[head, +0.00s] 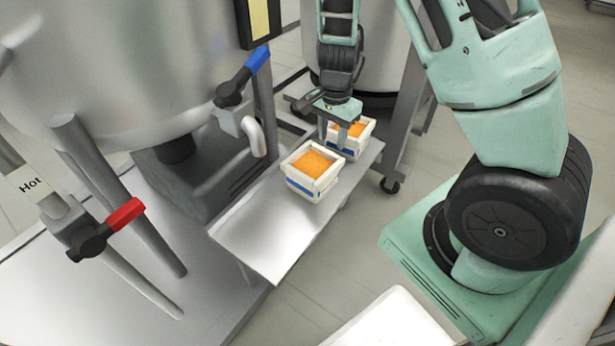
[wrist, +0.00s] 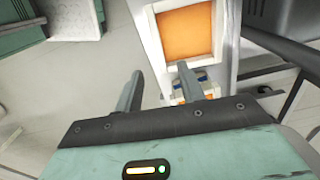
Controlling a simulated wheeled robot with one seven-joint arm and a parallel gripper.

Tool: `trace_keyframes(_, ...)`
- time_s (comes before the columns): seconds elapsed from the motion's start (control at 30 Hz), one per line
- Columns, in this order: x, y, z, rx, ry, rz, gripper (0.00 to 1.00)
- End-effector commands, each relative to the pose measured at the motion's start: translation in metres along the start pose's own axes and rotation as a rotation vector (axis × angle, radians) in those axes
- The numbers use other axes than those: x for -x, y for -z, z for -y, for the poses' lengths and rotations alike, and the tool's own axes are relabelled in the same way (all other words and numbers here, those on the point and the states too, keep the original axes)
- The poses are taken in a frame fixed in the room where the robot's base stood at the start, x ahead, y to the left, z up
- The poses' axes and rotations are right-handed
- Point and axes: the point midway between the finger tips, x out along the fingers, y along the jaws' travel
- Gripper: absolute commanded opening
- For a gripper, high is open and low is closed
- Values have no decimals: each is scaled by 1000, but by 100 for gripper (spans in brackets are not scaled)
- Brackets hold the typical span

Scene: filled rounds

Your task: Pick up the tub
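Two white square tubs with orange contents and a blue stripe stand on a narrow metal shelf. The nearer tub (head: 299,179) is fully visible in the head view and shows at the top of the wrist view (wrist: 148,20). The farther tub (head: 364,129) is partly covered by my gripper. My gripper (head: 334,130) points down at the farther tub, with one finger in front of it. In the wrist view, my gripper (wrist: 160,90) is open, fingers apart. White, blue and orange parts show beside the right finger. Contact with the tub cannot be told.
The shelf (head: 270,233) has bare room at its near end. A large steel vessel (head: 120,60) with a blue-handled valve (head: 244,75) and a red-handled valve (head: 110,228) stands left. A second steel vessel (head: 385,45) stands behind the tubs.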

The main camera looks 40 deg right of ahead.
Motion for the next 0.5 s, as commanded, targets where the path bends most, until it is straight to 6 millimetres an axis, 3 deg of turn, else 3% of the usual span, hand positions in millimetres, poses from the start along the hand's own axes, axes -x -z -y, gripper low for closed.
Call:
trace_keyframes(0.03,-18,0,-1,-1,-4,1,39)
trace_keyframes(0.3,-74,0,-1,1,-3,1,39)
trace_keyframes(0.5,-97,-1,-1,2,-1,1,39)
